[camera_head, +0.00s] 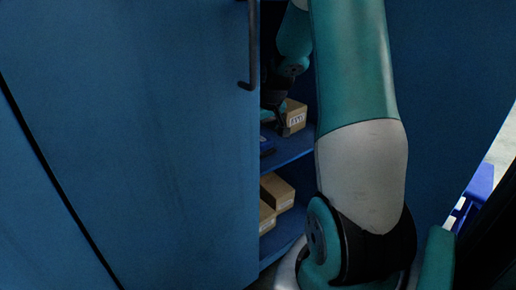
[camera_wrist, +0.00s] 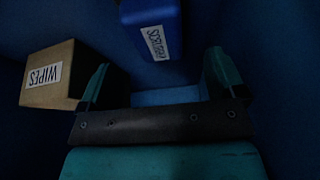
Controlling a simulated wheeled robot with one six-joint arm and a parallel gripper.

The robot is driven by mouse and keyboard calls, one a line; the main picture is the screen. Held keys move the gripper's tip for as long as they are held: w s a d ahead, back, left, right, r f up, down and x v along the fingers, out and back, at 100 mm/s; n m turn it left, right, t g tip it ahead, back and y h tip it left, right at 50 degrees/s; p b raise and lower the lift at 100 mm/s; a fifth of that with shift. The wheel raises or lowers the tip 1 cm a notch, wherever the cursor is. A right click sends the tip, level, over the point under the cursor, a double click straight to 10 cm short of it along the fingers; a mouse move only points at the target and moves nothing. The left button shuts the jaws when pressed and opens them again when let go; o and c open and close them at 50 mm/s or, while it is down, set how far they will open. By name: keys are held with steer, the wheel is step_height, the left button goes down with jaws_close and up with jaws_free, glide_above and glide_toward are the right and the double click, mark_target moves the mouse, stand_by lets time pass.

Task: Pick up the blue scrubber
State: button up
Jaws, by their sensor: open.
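The blue scrubber (camera_wrist: 150,14) is a blue block with a white label at the top of the wrist view, ahead of my gripper (camera_wrist: 159,75). My gripper is open and empty, with its two teal fingers spread wide and apart from the scrubber. The scrubber lies a little beyond the fingertips, roughly between their lines. In the head view a blue item (camera_head: 266,144), probably the scrubber, shows in part on a shelf behind the door edge. My gripper there is mostly hidden by the door and my arm.
A cardboard box labelled WIPES (camera_wrist: 47,92) stands close to the left finger. A box (camera_head: 294,119) sits on the upper shelf (camera_head: 290,149), and more boxes (camera_head: 279,192) lie below. The blue cabinet door (camera_head: 140,140) with its handle (camera_head: 252,60) stands left of my arm; the opening is narrow.

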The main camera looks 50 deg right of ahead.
mark_target(267, 149)
steer(key=b+x, duration=0.2)
steer(key=x, duration=0.1)
steer(key=b+x, duration=0.1)
steer(key=shift+s+f, duration=0.15)
steer(key=shift+f, duration=0.25)
steer(key=shift+w+d+f, duration=0.15)
steer(key=shift+w+f, duration=0.05)
steer(key=shift+f, duration=0.05)
steer(key=shift+f, duration=0.2)
steer(key=c, duration=0.8)
